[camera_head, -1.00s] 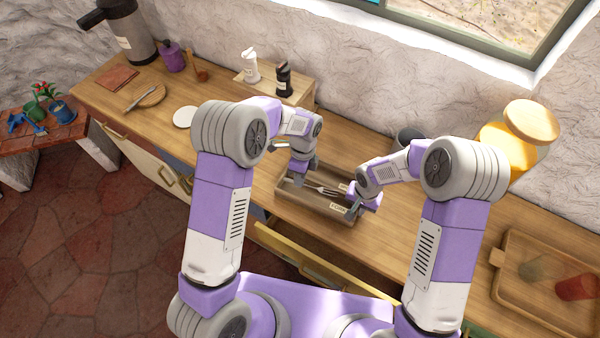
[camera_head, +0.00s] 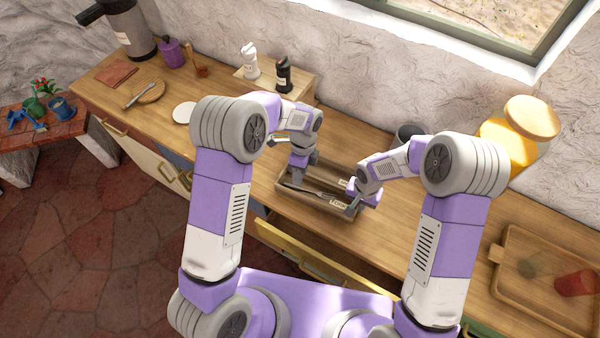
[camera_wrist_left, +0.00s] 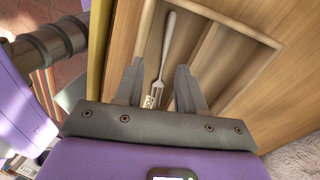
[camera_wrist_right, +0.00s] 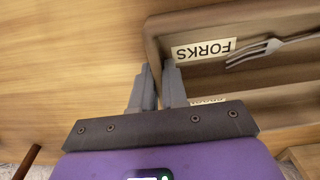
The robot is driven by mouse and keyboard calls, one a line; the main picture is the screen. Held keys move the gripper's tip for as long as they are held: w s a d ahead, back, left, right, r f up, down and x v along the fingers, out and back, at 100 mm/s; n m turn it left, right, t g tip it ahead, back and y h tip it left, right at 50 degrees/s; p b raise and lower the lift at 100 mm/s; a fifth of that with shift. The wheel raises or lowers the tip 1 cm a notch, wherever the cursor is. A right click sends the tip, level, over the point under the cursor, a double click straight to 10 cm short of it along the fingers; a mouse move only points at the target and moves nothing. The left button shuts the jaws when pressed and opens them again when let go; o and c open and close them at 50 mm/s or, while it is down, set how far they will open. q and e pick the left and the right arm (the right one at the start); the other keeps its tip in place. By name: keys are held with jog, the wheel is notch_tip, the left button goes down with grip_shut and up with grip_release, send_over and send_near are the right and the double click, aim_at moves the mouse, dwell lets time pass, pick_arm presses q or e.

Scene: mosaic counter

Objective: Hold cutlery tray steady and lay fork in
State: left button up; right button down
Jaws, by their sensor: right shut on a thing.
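The wooden cutlery tray (camera_head: 303,205) sits on the counter, with long compartments and a "FORKS" label (camera_wrist_right: 203,50) at one end. The grey fork (camera_wrist_right: 272,46) lies in the forks compartment, tines toward the label; it also shows in the left wrist view (camera_wrist_left: 168,42). My left gripper (camera_wrist_left: 159,68) is open above the tray, its fingers apart on either side of the fork's line. It also shows in the head view (camera_head: 300,175). My right gripper (camera_wrist_right: 158,70) is shut on the tray's end wall near a corner, one finger on each side.
An open drawer (camera_head: 300,252) juts out below the tray. A dark cup (camera_head: 408,135) stands behind my right wrist. A shaker stand (camera_head: 300,84) is at the back, and a wooden tray with cups (camera_head: 510,290) is at the right.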

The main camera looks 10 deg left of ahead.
pick_arm(q)
notch_tip(320, 180, up, 11)
jog(key=w, duration=0.2)
jog(key=shift+d, duration=0.15)
pick_arm(e)
jog(key=c, duration=1.1)
grip_release()
jog(key=shift+r, duration=0.1)
notch_tip(320, 180, up, 12)
jog(key=shift+f, duration=0.1)
